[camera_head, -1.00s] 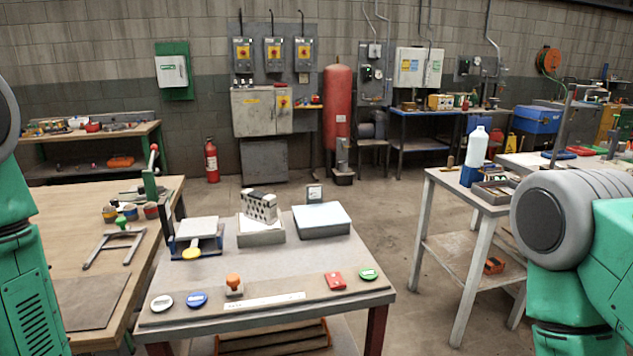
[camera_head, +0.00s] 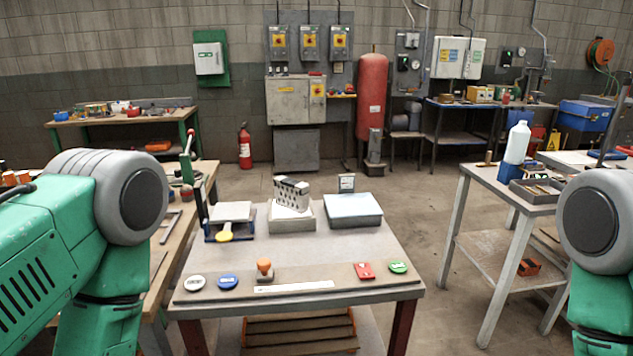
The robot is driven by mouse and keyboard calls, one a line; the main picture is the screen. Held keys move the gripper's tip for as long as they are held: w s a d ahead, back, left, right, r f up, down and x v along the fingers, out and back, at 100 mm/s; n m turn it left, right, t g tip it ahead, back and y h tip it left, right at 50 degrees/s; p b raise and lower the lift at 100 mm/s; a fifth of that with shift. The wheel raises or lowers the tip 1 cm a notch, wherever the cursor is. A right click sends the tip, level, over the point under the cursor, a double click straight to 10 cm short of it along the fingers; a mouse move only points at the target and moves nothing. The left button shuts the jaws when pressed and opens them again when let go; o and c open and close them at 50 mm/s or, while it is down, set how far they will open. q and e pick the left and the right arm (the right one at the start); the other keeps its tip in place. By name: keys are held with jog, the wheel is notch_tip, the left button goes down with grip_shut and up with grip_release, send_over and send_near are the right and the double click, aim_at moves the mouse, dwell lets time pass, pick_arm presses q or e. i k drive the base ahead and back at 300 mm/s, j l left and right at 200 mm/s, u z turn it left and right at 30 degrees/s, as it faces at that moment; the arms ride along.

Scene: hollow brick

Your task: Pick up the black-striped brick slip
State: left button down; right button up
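The brick slip (camera_head: 291,193) is a pale block with black marks and dark holes. It stands tilted on a low grey-white block (camera_head: 291,217) at the back middle of the grey table (camera_head: 330,246). No gripper is near it. My left and right arms show only as green and grey links at the left and right edges. Neither gripper is in view.
Buttons, an orange knob (camera_head: 264,266) and a red block (camera_head: 363,270) line the front. A side table (camera_head: 480,200) stands right.

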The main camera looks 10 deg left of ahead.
aim_at(291, 194)
jog(key=i+l+u, duration=0.1)
jog(key=l, duration=0.3)
jog(key=i+l+u, duration=0.1)
jog(key=i+l, duration=0.2)
jog(key=i+l+u, duration=0.1)
jog(key=l, duration=0.4)
jog(key=i+l+u, duration=0.1)
jog(key=i+l, duration=0.15)
jog(key=l, duration=0.15)
jog(key=i+l+u, duration=0.1)
jog(key=l, duration=0.35)
jog(key=i+l+u, duration=0.1)
jog(key=l, duration=0.35)
jog(key=i+l+u, duration=0.1)
jog(key=i+l, duration=0.15)
jog(key=l, duration=0.2)
jog(key=i+l+u, duration=0.1)
jog(key=l, duration=0.35)
